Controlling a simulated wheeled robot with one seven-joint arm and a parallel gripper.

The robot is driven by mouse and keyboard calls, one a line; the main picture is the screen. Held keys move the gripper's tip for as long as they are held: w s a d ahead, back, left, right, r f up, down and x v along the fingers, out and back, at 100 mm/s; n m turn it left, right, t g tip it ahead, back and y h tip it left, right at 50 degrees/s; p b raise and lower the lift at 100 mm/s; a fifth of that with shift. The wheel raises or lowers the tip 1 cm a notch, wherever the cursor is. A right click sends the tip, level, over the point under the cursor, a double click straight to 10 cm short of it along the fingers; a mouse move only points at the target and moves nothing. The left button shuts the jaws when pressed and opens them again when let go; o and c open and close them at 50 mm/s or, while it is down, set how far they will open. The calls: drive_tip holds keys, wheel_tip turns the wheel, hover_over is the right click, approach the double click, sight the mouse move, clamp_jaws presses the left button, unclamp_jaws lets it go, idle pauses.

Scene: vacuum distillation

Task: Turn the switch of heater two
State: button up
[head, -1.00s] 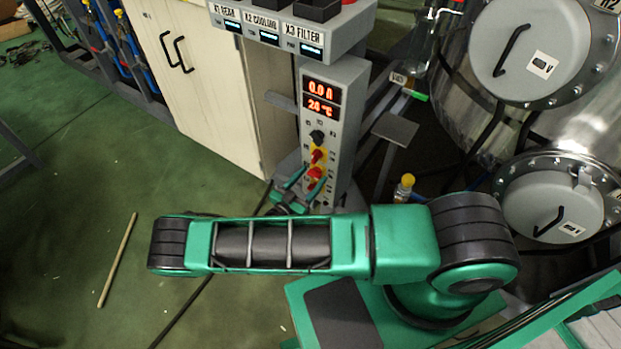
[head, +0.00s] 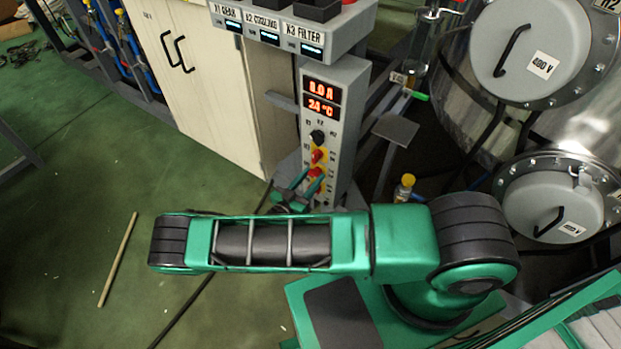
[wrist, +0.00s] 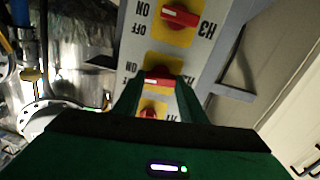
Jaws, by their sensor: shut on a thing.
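The grey control panel (head: 346,110) stands upright in the head view with a column of knobs. In the wrist view, several red switches on yellow plates run down its face. The top one is the H3 switch (wrist: 180,14), with ON and OFF marked beside it. Below it is the heater two switch (wrist: 160,73), its label partly hidden by a finger. Another red switch (wrist: 149,112) shows lower, between the fingers. My gripper (wrist: 160,84) has its green fingers on either side of the heater two switch and is shut on it. In the head view my gripper (head: 308,180) is at the panel's lower knobs.
A red display (head: 321,98) sits above the knobs. A labelled box (head: 287,36) overhangs the panel top. A cabinet (head: 205,85) stands left, steel vessels (head: 545,55) right. A yellow-capped bottle (head: 404,187) is close to my arm. A stick (head: 118,260) lies on open floor.

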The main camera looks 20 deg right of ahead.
drive_tip(key=n, duration=0.4)
drive_tip(key=shift+w+a, duration=0.15)
drive_tip(key=n, duration=0.5)
drive_tip(key=shift+w+a, duration=0.1)
drive_tip(key=n, duration=0.3)
drive_tip(key=shift+a+f+n, duration=0.1)
drive_tip(key=shift+n, duration=0.2)
drive_tip(key=shift+f+n, duration=0.1)
drive_tip(key=shift+n, duration=1.8)
drive_tip(key=shift+f, duration=0.1)
drive_tip(key=o, duration=1)
drive_tip(key=shift+o, duration=0.3)
